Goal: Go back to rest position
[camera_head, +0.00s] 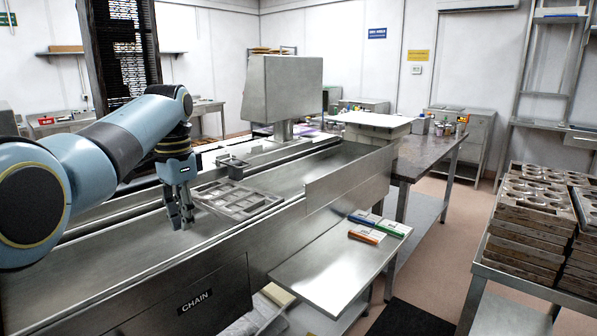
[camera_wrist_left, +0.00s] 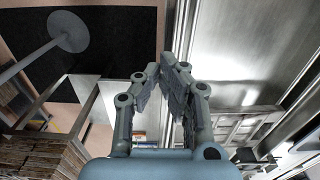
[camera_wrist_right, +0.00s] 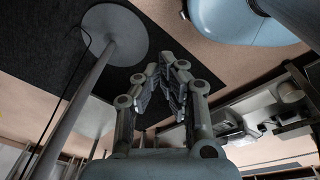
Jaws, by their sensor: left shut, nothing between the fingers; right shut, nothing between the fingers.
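My left gripper (camera_head: 181,219) hangs fingers down over the metal conveyor trough, just left of a grey mould tray (camera_head: 236,200). It is shut and empty, and its fingers also show in the left wrist view (camera_wrist_left: 174,66). Whether its tips touch the trough floor I cannot tell. My right gripper (camera_wrist_right: 169,62) shows only in the right wrist view, shut and empty over a dark floor mat. The right arm is outside the head view.
The trough (camera_head: 150,250) has a raised wall along its front. A steel side shelf (camera_head: 335,270) holds small coloured boxes (camera_head: 366,235). Stacked mould trays (camera_head: 530,215) stand on a cart at the right. A grey box-shaped machine head (camera_head: 282,90) stands behind the trough.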

